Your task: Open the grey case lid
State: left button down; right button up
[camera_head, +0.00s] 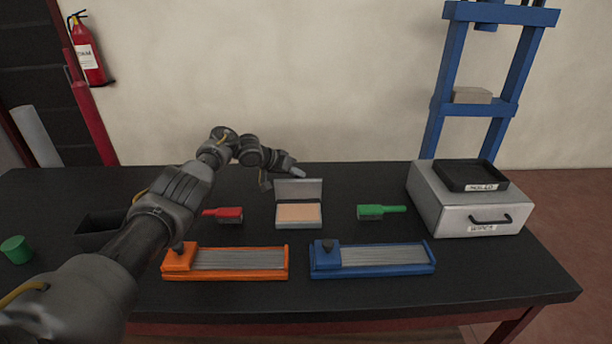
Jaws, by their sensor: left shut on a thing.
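The grey case (298,224) stands at the middle of the black table, with a tan block or lining inside its base. Its grey lid (300,190) stands raised, roughly upright, at the back of the case. My left gripper (292,172) is at the top left edge of the lid, shut on it. The arm hides little of the case, but the fingertips are small and partly hidden. My right gripper is not in view.
A red brush (226,213) and a green brush (380,211) flank the case. An orange holder (238,262) and a blue holder (372,259) lie in front. A grey drawer box (440,208) with a black tray (470,172) stands right. A dark bin (92,228) and green cylinder (15,250) are left.

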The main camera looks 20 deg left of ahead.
pick_arm(q)
jog(key=shift+s+a+f, duration=0.15)
jog(key=shift+a+f, duration=0.1)
jog(key=shift+f, duration=0.25)
jog(key=c, duration=2)
grip_release()
jog(key=shift+d+f, duration=0.1)
jog(key=o, duration=0.5)
jog(key=shift+w+a, duration=0.2)
jog(key=shift+a, duration=0.2)
jog(key=shift+o, duration=1.1)
jog(key=shift+d+r, duration=0.25)
jog(key=shift+d, duration=0.15)
jog(key=v, duration=1)
jog(key=shift+s+a+r, duration=0.15)
jog(key=shift+a+r, duration=0.05)
jog(key=shift+r, duration=0.15)
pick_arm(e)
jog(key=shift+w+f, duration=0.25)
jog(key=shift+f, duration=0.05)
